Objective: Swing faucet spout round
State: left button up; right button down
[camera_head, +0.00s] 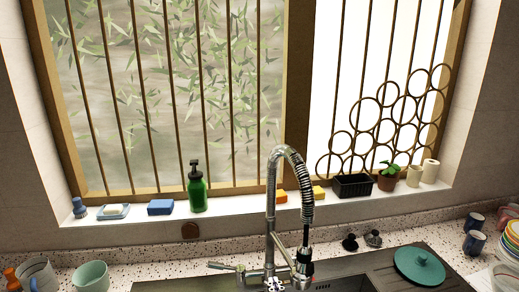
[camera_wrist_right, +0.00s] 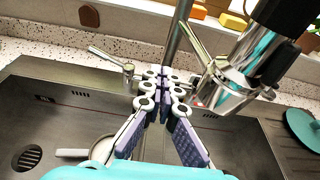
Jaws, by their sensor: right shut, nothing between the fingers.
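The chrome faucet (camera_head: 271,215) stands behind the sink with a tall arched spring spout (camera_head: 308,210) that hangs toward the right front. Its dark-tipped spray head (camera_head: 305,262) shows large at the upper right in the right wrist view (camera_wrist_right: 232,88). A side lever (camera_head: 222,266) points left and also shows in the wrist view (camera_wrist_right: 108,57). My right gripper (camera_head: 275,284) is at the faucet's base, its fingers shut and empty. In the wrist view the fingertips (camera_wrist_right: 165,82) are just left of the spray head; I cannot tell whether they touch. My left gripper is out of view.
The metal sink (camera_wrist_right: 60,105) lies below with a pale handled pan (camera_wrist_right: 95,150) in it. A teal lid (camera_head: 419,266) lies on the right drainboard. A green soap bottle (camera_head: 197,190) stands on the sill.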

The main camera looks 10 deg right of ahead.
jog(key=p+v, duration=0.3)
jog(key=v, duration=0.3)
jog(key=shift+s, duration=0.4)
